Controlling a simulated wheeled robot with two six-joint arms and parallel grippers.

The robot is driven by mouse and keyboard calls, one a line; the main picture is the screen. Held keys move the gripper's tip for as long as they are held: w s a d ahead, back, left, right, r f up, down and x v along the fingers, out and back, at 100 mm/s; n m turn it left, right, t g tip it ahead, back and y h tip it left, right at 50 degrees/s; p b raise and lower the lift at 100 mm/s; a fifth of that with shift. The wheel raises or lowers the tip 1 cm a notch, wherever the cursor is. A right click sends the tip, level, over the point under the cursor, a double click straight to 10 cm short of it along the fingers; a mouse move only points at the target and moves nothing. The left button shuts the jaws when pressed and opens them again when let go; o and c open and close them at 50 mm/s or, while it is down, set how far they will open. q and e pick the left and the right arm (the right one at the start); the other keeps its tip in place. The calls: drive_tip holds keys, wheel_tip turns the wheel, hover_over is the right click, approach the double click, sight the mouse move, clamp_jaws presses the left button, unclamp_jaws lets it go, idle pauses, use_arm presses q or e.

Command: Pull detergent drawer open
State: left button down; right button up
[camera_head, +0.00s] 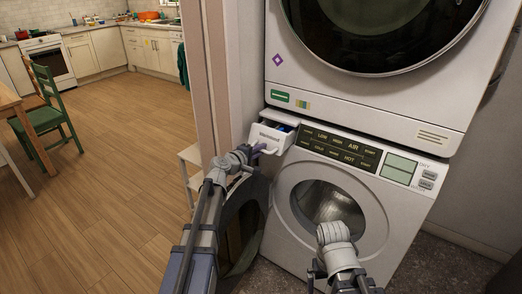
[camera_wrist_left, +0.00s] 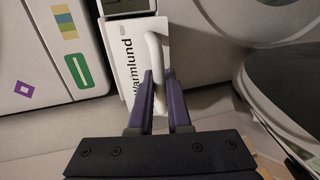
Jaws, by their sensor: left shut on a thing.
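The detergent drawer (camera_head: 266,136), a white box labelled "Warmlund", sticks out from the upper left of the lower washer (camera_head: 330,200). Its open top shows, with something blue inside. In the left wrist view the drawer front (camera_wrist_left: 127,65) carries a curved white handle (camera_wrist_left: 154,45). My left gripper (camera_head: 262,149) is at the drawer front, its purple fingers shut on the handle; the fingers also show in the left wrist view (camera_wrist_left: 160,85). My right arm's end (camera_head: 335,245) is in front of the washer's round door, and its fingers cannot be made out.
A second machine (camera_head: 385,85) is stacked on top. A dark round opened door (camera_head: 240,230) stands just below my left gripper. A white step stool (camera_head: 188,165) is behind my left arm. Wooden floor (camera_head: 120,190) lies clear at left, with a green chair (camera_head: 45,115) beyond.

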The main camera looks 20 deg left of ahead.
use_arm(q)
drive_tip(key=v, duration=0.2)
drive_tip(key=f+v, duration=0.1)
drive_tip(key=v, duration=0.2)
drive_tip(key=shift+s+a+f, duration=0.1)
drive_tip(key=shift+s, duration=0.2)
drive_tip(key=c, duration=0.9)
unclamp_jaws()
drive_tip(key=shift+w, duration=0.1)
use_arm(e)
drive_tip(key=shift+s+a, duration=0.15)
drive_tip(key=shift+s, duration=0.3)
use_arm(q)
drive_tip(key=p+v, duration=0.1)
drive_tip(key=v, duration=0.7)
drive_tip(key=shift+p, duration=0.4)
use_arm(e)
drive_tip(key=shift+r, duration=0.9)
